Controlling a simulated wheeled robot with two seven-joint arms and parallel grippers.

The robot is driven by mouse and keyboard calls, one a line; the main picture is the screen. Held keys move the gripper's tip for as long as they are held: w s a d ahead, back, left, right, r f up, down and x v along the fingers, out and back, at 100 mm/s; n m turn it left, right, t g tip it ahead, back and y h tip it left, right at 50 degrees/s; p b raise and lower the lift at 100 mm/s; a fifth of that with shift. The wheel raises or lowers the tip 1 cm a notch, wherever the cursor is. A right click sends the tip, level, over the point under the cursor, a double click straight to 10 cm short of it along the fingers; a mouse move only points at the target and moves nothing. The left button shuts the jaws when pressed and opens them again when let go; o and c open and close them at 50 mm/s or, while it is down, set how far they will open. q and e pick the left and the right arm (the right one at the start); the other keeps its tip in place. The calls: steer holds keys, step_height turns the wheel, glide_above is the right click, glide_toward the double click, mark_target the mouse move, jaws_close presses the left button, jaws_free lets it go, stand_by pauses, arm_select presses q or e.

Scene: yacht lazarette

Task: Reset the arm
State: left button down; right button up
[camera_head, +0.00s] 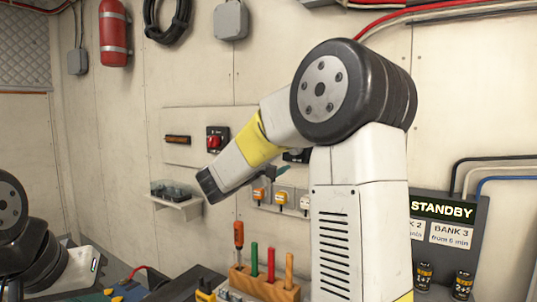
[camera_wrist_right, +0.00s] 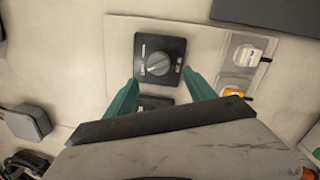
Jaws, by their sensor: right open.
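My right arm rises from the bottom right in the head view, bends at a large black joint and reaches left and down in front of the wall. My right gripper (camera_head: 281,171) is mostly hidden behind the forearm; a teal fingertip shows. In the right wrist view my right gripper (camera_wrist_right: 160,90) is open and empty. Its two teal fingers stand apart on either side of a black switch plate with a grey rotary knob (camera_wrist_right: 157,65). I cannot tell whether they touch it. Part of my left arm shows at the lower left, without its gripper.
A red rotary switch (camera_head: 215,141) and a small shelf (camera_head: 177,207) are on the wall. A wooden block (camera_head: 262,284) with upright tools stands below. A STANDBY panel (camera_head: 442,210) with batteries (camera_head: 463,284) is at the right. A fire extinguisher (camera_head: 113,33) hangs upper left.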

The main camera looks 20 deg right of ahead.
steer(key=shift+s+a, duration=0.25)
steer(key=s+d+f+m+g+y, duration=0.2)
steer(key=s+f+m+g+y, duration=0.15)
steer(key=s+f, duration=0.35)
steer(key=s+d+f+m+g+y, duration=0.25)
steer(key=s+f+g, duration=0.2)
steer(key=s, duration=0.45)
steer(key=s+a+f+m+t+y, duration=0.1)
steer(key=s+a+f+m+y, duration=0.1)
steer(key=s+a+y, duration=0.3)
steer(key=s+a+f+m+t+y, duration=0.1)
steer(key=s+a+f+m+y, duration=0.1)
steer(key=s+a+y, duration=0.3)
steer(key=s+a+f, duration=0.1)
steer(key=s+a, duration=0.1)
steer(key=a, duration=0.2)
steer(key=shift+a+f+m+y, duration=0.25)
steer(key=shift+a+m+y, duration=0.05)
steer(key=shift+a, duration=0.1)
steer(key=shift+a+r, duration=0.15)
steer(key=shift+a, duration=0.35)
steer(key=shift+c, duration=0.2)
